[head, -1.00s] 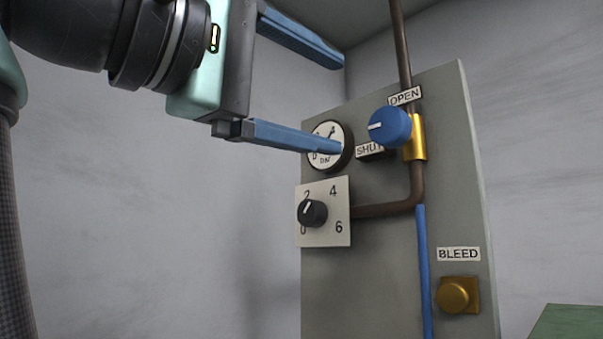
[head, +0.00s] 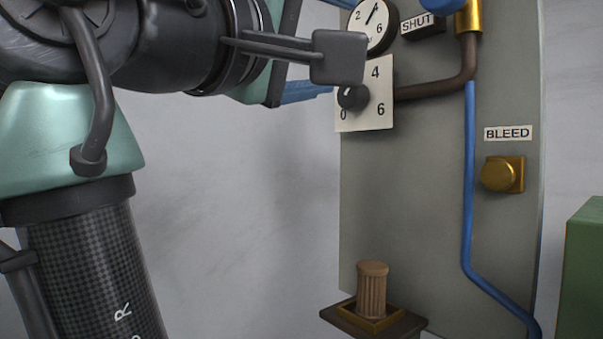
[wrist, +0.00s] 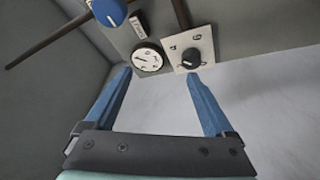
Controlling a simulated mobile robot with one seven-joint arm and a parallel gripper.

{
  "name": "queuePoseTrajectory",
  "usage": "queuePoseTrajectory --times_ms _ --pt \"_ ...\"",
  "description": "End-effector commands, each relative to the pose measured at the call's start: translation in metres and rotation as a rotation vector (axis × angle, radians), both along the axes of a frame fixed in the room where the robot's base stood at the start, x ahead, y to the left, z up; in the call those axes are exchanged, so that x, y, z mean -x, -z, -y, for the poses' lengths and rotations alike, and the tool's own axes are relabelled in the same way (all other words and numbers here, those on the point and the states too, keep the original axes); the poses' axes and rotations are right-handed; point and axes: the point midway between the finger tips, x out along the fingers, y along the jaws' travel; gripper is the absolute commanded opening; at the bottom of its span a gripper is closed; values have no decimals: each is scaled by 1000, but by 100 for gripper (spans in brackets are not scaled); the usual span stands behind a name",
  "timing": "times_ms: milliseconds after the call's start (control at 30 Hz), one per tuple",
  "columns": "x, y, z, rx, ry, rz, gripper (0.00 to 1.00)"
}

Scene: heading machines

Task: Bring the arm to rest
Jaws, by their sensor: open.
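My gripper (wrist: 160,92) is open in the wrist view, its two blue fingers wide apart with nothing between them. Its tips point toward the grey panel (head: 420,200), which carries a round gauge (wrist: 149,57) and a black knob (wrist: 191,59) on a white numbered plate. In the head view my arm fills the upper left, and part of a blue finger shows left of the knob plate (head: 374,116). The finger's tip reaches the plate's left edge in the picture; I cannot tell whether it touches.
A blue valve knob (wrist: 109,11) sits on a brown pipe (head: 440,88). A brass bleed button (head: 502,174) is on the panel's right. A ribbed brown cylinder (head: 372,290) stands on a small shelf (head: 345,318) below. A green box (head: 583,270) is at the far right.

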Motion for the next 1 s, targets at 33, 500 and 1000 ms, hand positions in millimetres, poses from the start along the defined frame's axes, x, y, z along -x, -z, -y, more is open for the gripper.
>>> queuePoseTrajectory --times_ms 33,500,1000 --pt "-8 20 -3 -38 -77 60 88" --pt "51 117 -23 -626 -873 651 88" --pt "102 129 -23 -830 -1114 801 88"
